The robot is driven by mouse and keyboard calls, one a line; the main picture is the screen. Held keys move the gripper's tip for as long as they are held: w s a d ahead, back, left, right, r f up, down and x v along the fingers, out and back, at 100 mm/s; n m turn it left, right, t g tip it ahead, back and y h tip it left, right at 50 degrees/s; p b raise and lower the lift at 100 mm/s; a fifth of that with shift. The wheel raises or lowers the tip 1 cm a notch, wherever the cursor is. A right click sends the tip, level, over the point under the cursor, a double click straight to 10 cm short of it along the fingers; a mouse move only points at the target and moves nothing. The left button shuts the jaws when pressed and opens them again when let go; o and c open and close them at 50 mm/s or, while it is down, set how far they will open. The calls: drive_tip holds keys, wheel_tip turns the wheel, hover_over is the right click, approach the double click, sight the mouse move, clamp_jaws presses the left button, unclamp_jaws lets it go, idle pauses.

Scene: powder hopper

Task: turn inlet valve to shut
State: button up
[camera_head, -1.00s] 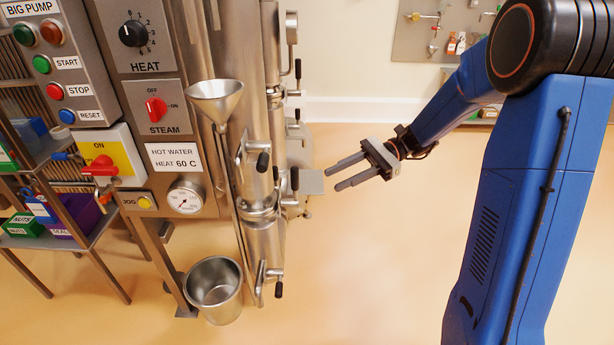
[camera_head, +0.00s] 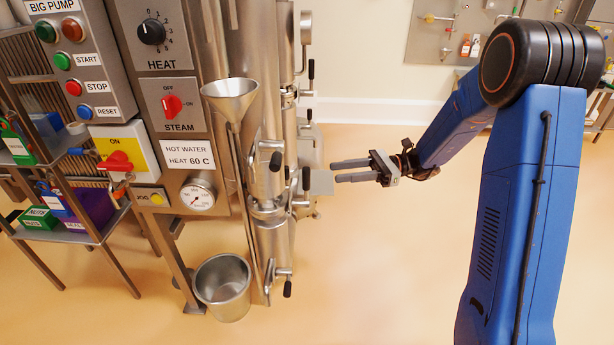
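Several valves with black-ended handles sit on the upright steel pipes of the machine; no label tells which is the inlet valve. One is an upper valve handle (camera_head: 311,69), one a middle valve handle (camera_head: 275,161) below the funnel, and one a low valve handle (camera_head: 287,288) beside the bucket. A further dark handle (camera_head: 306,180) stands by a small grey plate (camera_head: 321,182). My gripper (camera_head: 337,171) points left toward this plate and handle. Its two grey fingers are apart with nothing between them. The fingertips are close to the plate; contact cannot be told.
A steel funnel (camera_head: 230,88) and the control panel with a red steam knob (camera_head: 172,105) stand left of the pipes. A steel bucket (camera_head: 222,310) stands on the floor below. The floor right of the pipes is clear. A tool board (camera_head: 440,50) hangs behind.

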sight(306, 176)
drive_tip(key=a, duration=0.3)
drive_tip(key=s+a, duration=0.1)
drive_tip(key=a, duration=0.3)
drive_tip(key=s+a, duration=0.1)
drive_tip(key=a, duration=0.2)
drive_tip(key=shift+a, duration=0.3)
drive_tip(key=shift+c, duration=0.2)
clamp_jaws()
